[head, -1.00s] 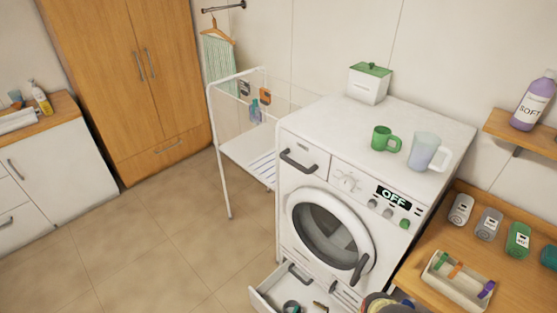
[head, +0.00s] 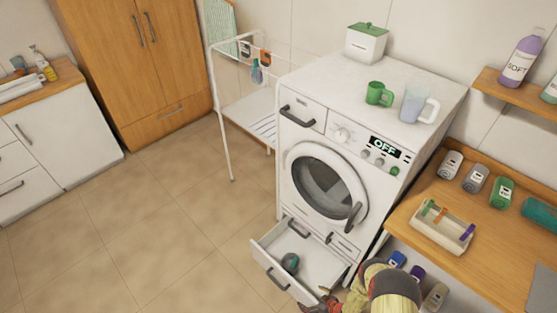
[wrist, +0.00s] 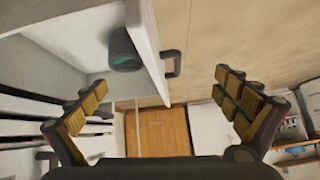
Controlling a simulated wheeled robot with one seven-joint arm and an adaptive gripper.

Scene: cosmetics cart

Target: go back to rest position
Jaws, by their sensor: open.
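My gripper (head: 326,300) shows at the bottom of the head view, beside the right front corner of the washing machine's open lower drawer (head: 322,262). In the wrist view my gripper (wrist: 165,100) has its two padded fingers spread wide apart, with nothing between the pads. A dark round item with a teal face (head: 290,263) lies in the drawer; it also shows in the wrist view (wrist: 124,50). The drawer's front wall and its dark handle (wrist: 173,63) extend between the fingers' directions, beyond the tips. Contact between fingers and drawer cannot be told.
The washing machine (head: 290,150) carries a green mug (head: 376,95), a pale jug (head: 415,105) and a white box (head: 366,45). A wooden shelf (head: 480,235) with bottles and a caddy (head: 440,228) stands close at right. The floor (head: 160,220) at left is clear.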

